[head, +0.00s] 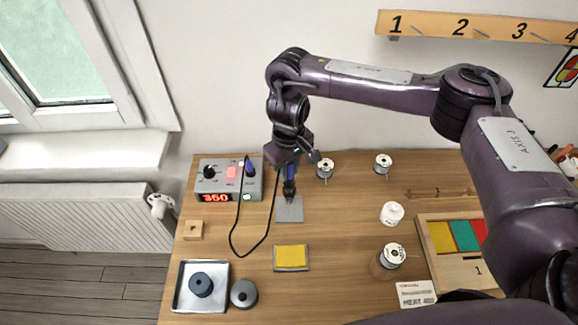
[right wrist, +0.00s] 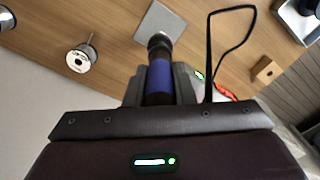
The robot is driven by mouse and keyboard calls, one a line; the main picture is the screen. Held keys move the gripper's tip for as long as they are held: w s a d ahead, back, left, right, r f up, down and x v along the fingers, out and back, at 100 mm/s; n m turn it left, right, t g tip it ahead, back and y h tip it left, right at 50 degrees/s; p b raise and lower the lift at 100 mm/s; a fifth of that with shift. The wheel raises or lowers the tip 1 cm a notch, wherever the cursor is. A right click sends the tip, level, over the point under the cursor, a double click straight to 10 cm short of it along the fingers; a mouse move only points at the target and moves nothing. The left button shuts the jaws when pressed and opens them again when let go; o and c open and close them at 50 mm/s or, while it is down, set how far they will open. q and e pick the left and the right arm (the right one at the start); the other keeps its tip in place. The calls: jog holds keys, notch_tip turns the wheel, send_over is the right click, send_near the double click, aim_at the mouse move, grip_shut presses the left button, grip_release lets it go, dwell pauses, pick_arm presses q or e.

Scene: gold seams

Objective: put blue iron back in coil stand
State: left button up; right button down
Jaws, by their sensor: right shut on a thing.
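My right gripper (head: 289,168) is shut on the blue iron (head: 290,173), which it holds pointing downward. In the right wrist view the iron's blue handle (right wrist: 158,78) sits between the fingers (right wrist: 159,85), with a dark collar at its far end. Below it is a flat grey square plate (head: 289,211), which looks like the base of the coil stand; it also shows in the right wrist view (right wrist: 158,22). A dark part lies between handle and plate. I cannot tell whether the iron's tip is inside a coil. My left gripper is not in view.
A grey station (head: 228,182) with a red 350 display stands left of the plate. A black cable (head: 235,235) loops across the table. A yellow sponge tray (head: 291,258) lies in front. Solder spools (head: 325,168) stand to the right. Bare table lies between.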

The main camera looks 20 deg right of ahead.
jog(key=shift+f+b, duration=0.35)
jog(key=shift+f, duration=0.95)
jog(key=c, duration=0.7)
grip_release()
jog(key=shift+o, duration=0.2)
jog(key=shift+r, duration=0.1)
notch_tip(320, 180, up, 7)
jog(key=p, duration=0.7)
dwell(0.4)
